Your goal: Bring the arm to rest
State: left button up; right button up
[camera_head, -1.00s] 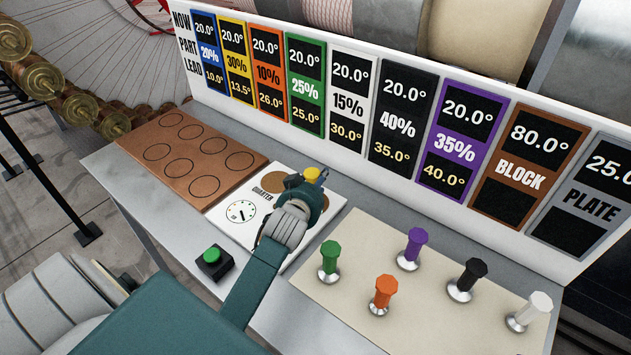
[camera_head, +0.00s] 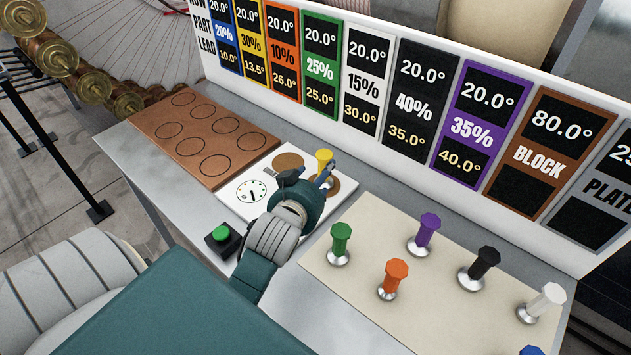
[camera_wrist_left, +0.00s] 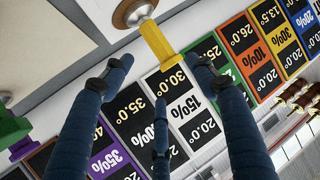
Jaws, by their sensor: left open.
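My left gripper (camera_head: 308,180) is over the near side of the white dial card (camera_head: 237,207). Its dark blue fingers are spread in the left wrist view (camera_wrist_left: 160,75). The yellow-handled piece (camera_head: 323,160) stands on the card just beyond the fingers, partly hidden by them. Nothing is held. Whether a finger touches the handle, I cannot tell. My right gripper is not in view.
Green (camera_head: 340,240), orange (camera_head: 392,276), purple (camera_head: 425,232), black (camera_head: 480,266), white (camera_head: 544,298) and blue (camera_head: 531,350) pieces stand on the cream mat (camera_head: 356,286). A copper plate (camera_head: 178,146) and green button (camera_head: 221,234) are left. The display board (camera_head: 380,150) rises behind.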

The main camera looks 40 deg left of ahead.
pick_arm(q)
jog(key=shift+s+d+r, duration=0.2)
jog(key=shift+s+r, duration=0.1)
jog(key=shift+s, duration=0.35)
jog(key=shift+r, duration=0.1)
